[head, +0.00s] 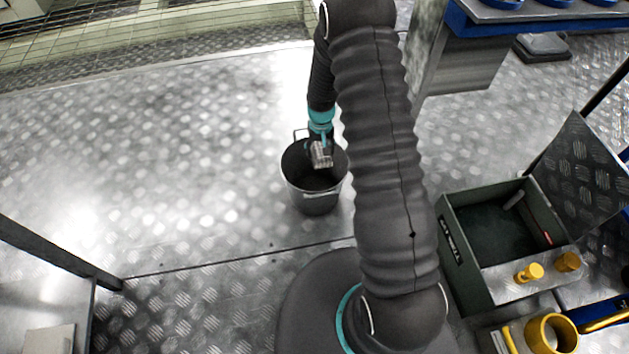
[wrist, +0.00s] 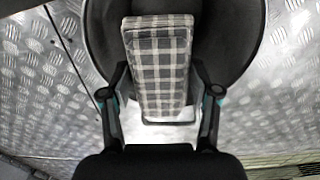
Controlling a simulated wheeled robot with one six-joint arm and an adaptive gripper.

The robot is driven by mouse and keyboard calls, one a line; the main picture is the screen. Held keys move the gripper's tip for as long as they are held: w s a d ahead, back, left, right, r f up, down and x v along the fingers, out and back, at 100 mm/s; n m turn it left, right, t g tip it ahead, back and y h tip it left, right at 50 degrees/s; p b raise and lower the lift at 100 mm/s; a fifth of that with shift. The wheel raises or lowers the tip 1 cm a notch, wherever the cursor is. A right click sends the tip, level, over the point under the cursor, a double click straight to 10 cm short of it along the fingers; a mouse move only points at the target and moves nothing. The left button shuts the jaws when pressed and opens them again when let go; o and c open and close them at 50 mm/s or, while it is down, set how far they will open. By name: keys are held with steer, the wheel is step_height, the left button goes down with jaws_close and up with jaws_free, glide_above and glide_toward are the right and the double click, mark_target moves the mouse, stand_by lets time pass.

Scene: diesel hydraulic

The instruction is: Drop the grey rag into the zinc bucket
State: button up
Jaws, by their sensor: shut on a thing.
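The grey checked rag (wrist: 162,70) is a folded strip between the two fingers of my gripper (wrist: 160,100) in the wrist view. My gripper is shut on it. In the head view the rag (head: 321,155) hangs below my gripper (head: 319,142), over the mouth of the zinc bucket (head: 316,200). The bucket is dark inside and stands upright on the metal floor. In the wrist view the bucket's rim (wrist: 252,45) curves around behind the rag. I cannot tell how far the rag is above the bucket's bottom.
An open green toolbox (head: 462,262) stands at the right, with its lid raised. Yellow parts (head: 530,272) and a yellow mug (head: 550,333) are near it. A blue-edged bench (head: 500,18) is at the top right. The tread-plate floor left of the bucket is clear.

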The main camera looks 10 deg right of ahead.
steer(key=shift+f, duration=0.7)
steer(key=o, duration=1.2)
steer(key=shift+r, duration=0.1)
step_height(320, 180, up, 11)
steer(key=shift+r, duration=0.45)
